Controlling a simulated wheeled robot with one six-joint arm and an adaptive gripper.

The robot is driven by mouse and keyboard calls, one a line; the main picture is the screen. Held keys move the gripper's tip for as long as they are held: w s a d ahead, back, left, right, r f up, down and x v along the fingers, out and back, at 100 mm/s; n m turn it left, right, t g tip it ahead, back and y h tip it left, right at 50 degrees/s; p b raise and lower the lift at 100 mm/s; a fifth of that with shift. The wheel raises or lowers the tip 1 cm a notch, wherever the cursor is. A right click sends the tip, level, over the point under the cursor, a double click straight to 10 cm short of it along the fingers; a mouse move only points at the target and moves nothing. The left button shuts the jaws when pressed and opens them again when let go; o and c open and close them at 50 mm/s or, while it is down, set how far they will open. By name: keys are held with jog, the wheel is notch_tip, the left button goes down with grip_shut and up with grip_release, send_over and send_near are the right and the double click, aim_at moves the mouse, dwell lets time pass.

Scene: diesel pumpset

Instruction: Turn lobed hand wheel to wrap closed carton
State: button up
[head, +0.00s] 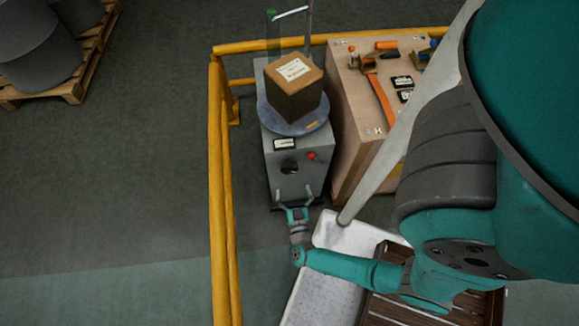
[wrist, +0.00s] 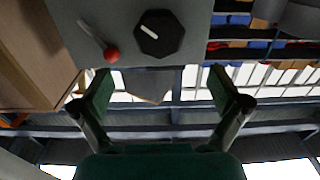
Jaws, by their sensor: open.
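The lobed hand wheel (head: 289,167) is a dark knob on the front of a grey machine cabinet (head: 280,190). In the wrist view the hand wheel (wrist: 173,44) is black with a white pointer line and sits above the fingers. The closed brown carton (head: 290,102) with a white label stands on the round blue-grey turntable (head: 272,126) on top. My gripper (head: 294,197) is open and empty just in front of the cabinet, below the wheel in the head view. In the wrist view its spread green fingers (wrist: 162,86) are apart from the wheel.
A lever with a red ball (head: 311,156) sits beside the wheel and also shows in the wrist view (wrist: 112,55). A wooden cabinet (head: 345,130) stands close on the right. A yellow rail (head: 217,170) runs along the left. A white-topped surface (head: 325,285) lies below my arm.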

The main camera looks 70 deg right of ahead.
aim_at(290, 170)
jog(key=shift+x, duration=4.8)
jog(key=c, duration=1.2)
